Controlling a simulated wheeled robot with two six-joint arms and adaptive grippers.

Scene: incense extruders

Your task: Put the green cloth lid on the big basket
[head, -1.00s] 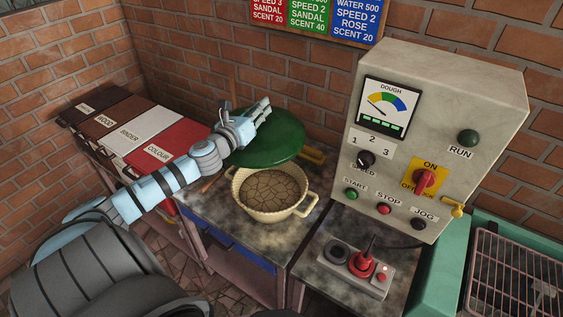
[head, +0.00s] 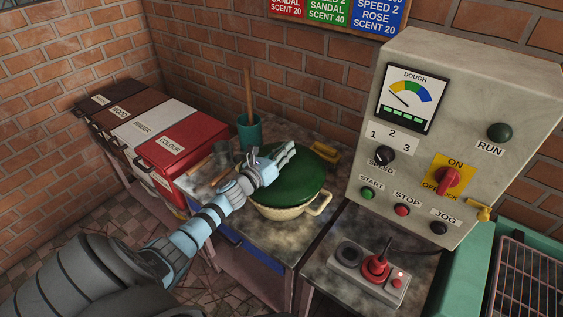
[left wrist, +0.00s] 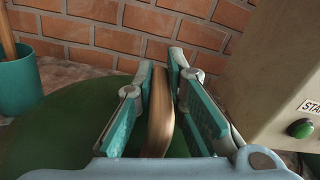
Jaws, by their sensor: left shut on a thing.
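The green cloth lid (head: 303,188) lies over the mouth of the big basket (head: 286,212), a cream basket with side handles. Only the basket's front wall and its right handle show below the lid. My left gripper (head: 279,158) is above the lid. In the left wrist view the gripper (left wrist: 168,85) is shut on the lid's brown handle (left wrist: 158,120), which stands between its two fingers. The green lid (left wrist: 60,125) fills the space below. Whether the lid rests fully on the rim at the back is hidden. My right gripper is not in view.
A teal cup (head: 249,133) with a wooden stick and a grey cup (head: 222,154) stand left of the basket. A yellow object (head: 324,152) lies behind it. The control machine (head: 455,130) stands close on the right, with a red-knobbed control box (head: 369,270) in front.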

